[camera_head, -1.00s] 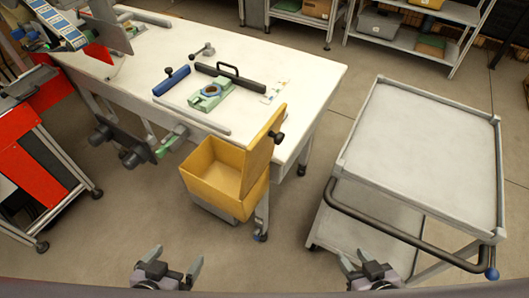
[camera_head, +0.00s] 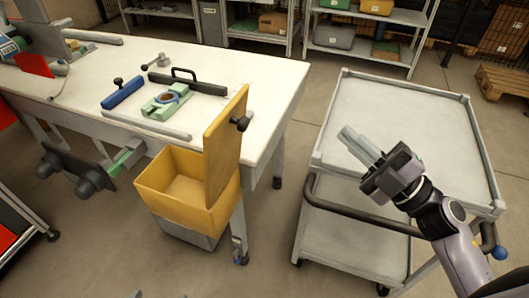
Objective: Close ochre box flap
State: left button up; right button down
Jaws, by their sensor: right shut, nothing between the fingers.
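The ochre box (camera_head: 187,200) hangs at the front corner of the white workbench, open at the top and empty as far as I can see. Its flap (camera_head: 224,150) stands upright on the right side, with a black knob (camera_head: 240,123) on its outer face. My right gripper (camera_head: 357,143) is shut and empty. It is raised over the grey cart, to the right of the flap and well apart from it.
The workbench (camera_head: 245,75) holds a green fixture (camera_head: 165,101), a blue bar (camera_head: 123,93) and a dark bar with a handle (camera_head: 187,81). The grey cart (camera_head: 400,110) with a black push handle stands at the right. Open floor lies between bench and cart.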

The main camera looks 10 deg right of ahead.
jog(key=a+n+g+y+b, duration=0.1)
jog(key=n+g+y, duration=0.1)
jog(key=n+g, duration=0.55)
jog(key=n, duration=0.1)
send_near(248, 123)
jog(key=x, duration=0.5)
jog(key=shift+a, duration=0.15)
pick_arm(q)
jog(key=shift+w+f, duration=0.15)
jog(key=shift+f, duration=0.9)
pick_arm(e)
jog(key=shift+x, duration=0.8)
pick_arm(q)
jog(key=shift+r, duration=0.1)
